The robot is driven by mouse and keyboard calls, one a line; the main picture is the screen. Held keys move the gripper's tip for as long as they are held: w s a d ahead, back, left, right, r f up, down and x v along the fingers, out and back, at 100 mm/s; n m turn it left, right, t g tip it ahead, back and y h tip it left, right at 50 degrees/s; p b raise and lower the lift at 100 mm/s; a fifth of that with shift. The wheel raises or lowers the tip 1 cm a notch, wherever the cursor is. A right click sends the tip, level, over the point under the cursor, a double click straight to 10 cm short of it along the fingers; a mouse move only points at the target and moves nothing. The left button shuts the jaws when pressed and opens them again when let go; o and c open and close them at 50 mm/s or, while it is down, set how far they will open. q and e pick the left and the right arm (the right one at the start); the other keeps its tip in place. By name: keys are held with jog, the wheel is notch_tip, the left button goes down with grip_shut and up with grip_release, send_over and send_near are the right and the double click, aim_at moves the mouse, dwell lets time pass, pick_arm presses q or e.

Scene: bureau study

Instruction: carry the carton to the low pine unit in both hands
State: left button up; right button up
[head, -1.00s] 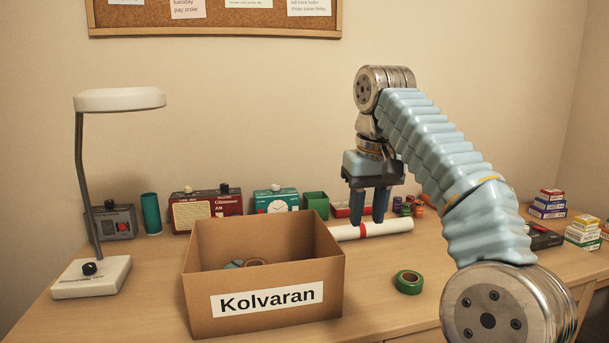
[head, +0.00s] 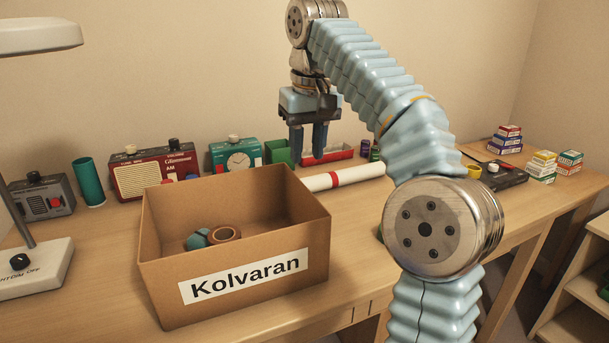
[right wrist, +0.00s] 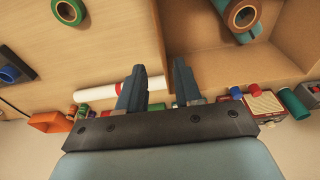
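The open brown carton (head: 235,300), labelled "Kolvaran", stands upright on the desk, with a brown tape roll (head: 223,234) and a teal object (head: 198,239) inside. My right gripper (head: 308,158) hangs fingers down near the carton's back right corner, with a gap between its fingers and nothing held. In the right wrist view the same gripper (right wrist: 158,82) is open, with the carton (right wrist: 285,66) at upper right. A low pale wooden shelf unit (head: 575,322), likely the pine unit, shows partly at the lower right edge. My left gripper is out of view.
A white roll with a red band (head: 358,177) lies right of the carton. A lamp (head: 38,270) stands left. Small boxes (head: 505,139) sit at right. A desk stretch there is clear.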

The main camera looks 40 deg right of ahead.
aim_at(304, 199)
jog(key=f, duration=0.4)
jog(key=w+f, duration=0.1)
jog(key=f, duration=0.7)
jog(key=shift+w+d+f, duration=0.2)
jog(key=shift+w+d, duration=0.05)
jog(key=shift+w, duration=0.1)
grip_shut()
